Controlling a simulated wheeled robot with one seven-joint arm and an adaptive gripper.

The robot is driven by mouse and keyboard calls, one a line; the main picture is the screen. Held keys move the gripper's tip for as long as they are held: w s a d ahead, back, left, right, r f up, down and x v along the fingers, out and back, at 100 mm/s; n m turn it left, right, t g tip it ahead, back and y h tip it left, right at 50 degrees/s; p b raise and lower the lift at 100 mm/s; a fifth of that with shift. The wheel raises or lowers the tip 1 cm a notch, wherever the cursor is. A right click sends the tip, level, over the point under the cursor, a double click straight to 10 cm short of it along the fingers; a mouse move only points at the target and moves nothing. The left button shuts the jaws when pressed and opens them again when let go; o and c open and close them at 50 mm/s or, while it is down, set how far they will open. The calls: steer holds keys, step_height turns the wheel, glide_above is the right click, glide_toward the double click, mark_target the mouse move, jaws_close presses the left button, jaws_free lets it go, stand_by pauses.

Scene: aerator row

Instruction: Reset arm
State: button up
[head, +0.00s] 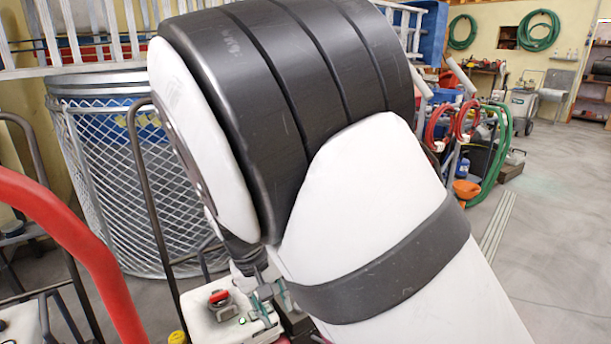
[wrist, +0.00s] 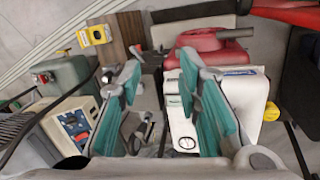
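My gripper (wrist: 165,88) has two fingers with teal pads, spread wide apart in the wrist view. Nothing is held between them. A white machine (wrist: 245,105) with a red upper part (wrist: 208,48) lies behind and beside the right finger; I cannot tell whether they touch. In the head view my arm fills the middle, bent, with its big dark joint high up. Part of my gripper (head: 272,292) shows low, beside a white unit (head: 225,318) with a red knob; the arm hides the rest.
A beige control box (wrist: 75,127), a green-grey unit (wrist: 70,75) and a yellow item (wrist: 94,35) lie left in the wrist view. Bare floor (head: 555,220) is at right.

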steer(key=s+d+r+m+g+y, duration=0.1)
steer(key=s+d+r+y, duration=0.1)
steer(key=s+d+r, duration=0.55)
steer(key=s+d+r+m+y, duration=0.15)
steer(key=s+d+r, duration=0.25)
steer(key=d+r, duration=0.55)
steer(key=s+d+r+m+t, duration=0.1)
steer(key=s+d, duration=0.4)
steer(key=s, duration=0.5)
steer(key=s+d+m, duration=0.1)
steer(key=s+d, duration=0.3)
steer(key=s, duration=0.6)
step_height(320, 180, up, 25)
steer(key=t+p, duration=0.3)
steer(key=p, duration=2)
steer(key=shift+r+t+h, duration=0.15)
steer(key=shift+t+h, duration=0.15)
steer(key=shift+h, duration=0.05)
steer(key=shift+d, duration=0.1)
